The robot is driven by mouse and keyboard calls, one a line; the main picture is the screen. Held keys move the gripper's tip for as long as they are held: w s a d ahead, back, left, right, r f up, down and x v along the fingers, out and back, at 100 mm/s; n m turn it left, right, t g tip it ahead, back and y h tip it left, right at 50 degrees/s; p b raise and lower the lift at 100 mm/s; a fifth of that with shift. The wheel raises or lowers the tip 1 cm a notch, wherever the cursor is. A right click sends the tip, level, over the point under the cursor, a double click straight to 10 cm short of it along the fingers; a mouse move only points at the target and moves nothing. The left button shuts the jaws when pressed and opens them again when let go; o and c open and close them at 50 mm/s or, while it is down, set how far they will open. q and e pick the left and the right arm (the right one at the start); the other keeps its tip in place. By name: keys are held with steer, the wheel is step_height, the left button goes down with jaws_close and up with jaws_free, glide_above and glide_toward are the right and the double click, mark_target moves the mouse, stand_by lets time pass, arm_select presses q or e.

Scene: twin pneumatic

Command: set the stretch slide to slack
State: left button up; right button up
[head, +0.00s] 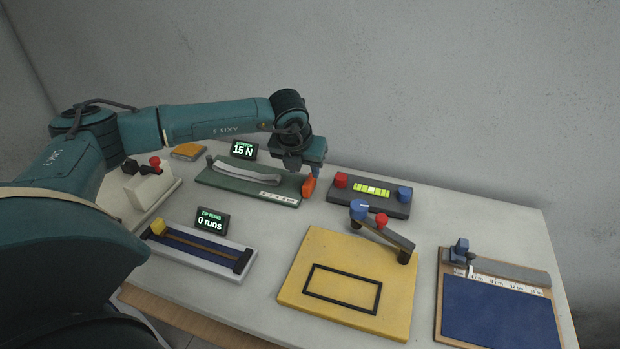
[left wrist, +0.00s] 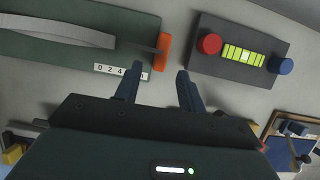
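The stretch slide is a dark green base (head: 222,182) with a pale band (head: 243,171) along it and an orange handle (head: 308,187) at its right end. The display (head: 243,149) behind it reads 15 N. In the left wrist view the orange handle (left wrist: 163,52) stands past the right end of a number strip (left wrist: 121,71). My left gripper (head: 303,172) is above and beside the handle. Its two fingers (left wrist: 158,80) are apart with nothing between them, and the handle lies just beyond their tips. My right gripper is not in view.
A dark box with red and blue knobs (head: 371,205) stands close to the right of the handle. A yellow board (head: 318,262) with a pivoting arm lies in front. A blue slider track (head: 200,246), a blue pad (head: 499,310) and a white block (head: 149,189) are around.

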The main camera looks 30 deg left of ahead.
mark_target(308, 181)
arm_select(q)
steer(key=x, duration=0.7)
steer(key=shift+w+f+p, duration=0.1)
steer(key=shift+w+p, duration=0.05)
steer(key=shift+p, duration=0.2)
steer(key=shift+c, duration=0.4)
jaws_close()
